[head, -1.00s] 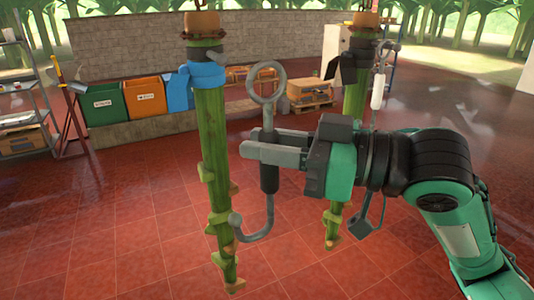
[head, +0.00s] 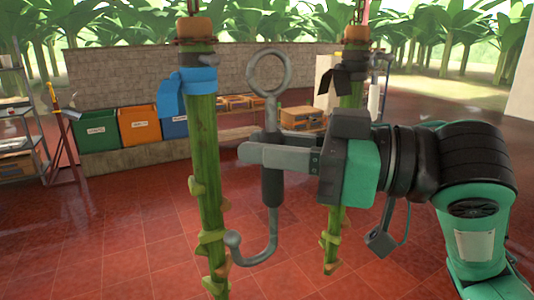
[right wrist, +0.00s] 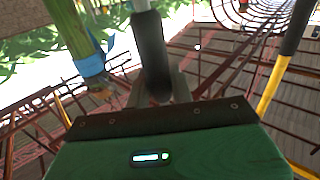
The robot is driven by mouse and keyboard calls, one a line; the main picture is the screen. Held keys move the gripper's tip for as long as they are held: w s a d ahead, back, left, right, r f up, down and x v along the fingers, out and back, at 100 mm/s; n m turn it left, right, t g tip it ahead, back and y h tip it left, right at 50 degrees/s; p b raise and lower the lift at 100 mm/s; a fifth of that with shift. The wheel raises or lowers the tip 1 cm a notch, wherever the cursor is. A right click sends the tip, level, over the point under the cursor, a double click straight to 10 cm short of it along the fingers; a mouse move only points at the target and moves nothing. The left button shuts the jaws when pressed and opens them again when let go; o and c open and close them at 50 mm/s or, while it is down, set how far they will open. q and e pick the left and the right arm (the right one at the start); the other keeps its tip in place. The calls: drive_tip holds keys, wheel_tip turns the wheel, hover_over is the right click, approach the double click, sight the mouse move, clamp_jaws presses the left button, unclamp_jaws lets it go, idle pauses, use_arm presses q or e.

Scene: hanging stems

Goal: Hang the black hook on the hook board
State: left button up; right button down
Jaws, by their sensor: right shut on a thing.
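The hook has a grey ring on top, a dark grip (head: 271,185) in the middle and a curved grey end with a ball tip at the bottom. It hangs upright in the head view, just right of the near green stem. My right gripper (head: 258,153) is shut on its shaft, just above or at the top of the dark grip. In the right wrist view, the dark grip (right wrist: 152,55) stands between the fingers. I cannot make out a hook board in either view. My left gripper is not in view.
A thick green stem with a blue band (head: 204,150) hangs left of the hook, and another with a black band (head: 342,190) hangs behind my right gripper. Coloured bins (head: 139,125) and a stone wall (head: 130,70) stand behind. The red floor (head: 130,230) is open.

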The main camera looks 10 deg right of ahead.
use_arm(q)
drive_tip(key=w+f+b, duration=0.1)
drive_tip(key=b, duration=0.1)
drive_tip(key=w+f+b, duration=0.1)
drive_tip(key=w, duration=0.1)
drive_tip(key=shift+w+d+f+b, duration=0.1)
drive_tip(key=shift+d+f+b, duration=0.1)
drive_tip(key=shift+b, duration=0.2)
use_arm(e)
drive_tip(key=s, duration=0.1)
drive_tip(key=s+d, duration=0.1)
drive_tip(key=s, duration=0.3)
drive_tip(key=shift+d, duration=0.3)
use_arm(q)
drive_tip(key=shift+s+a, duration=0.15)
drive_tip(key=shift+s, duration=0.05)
use_arm(e)
drive_tip(key=shift+w, duration=0.1)
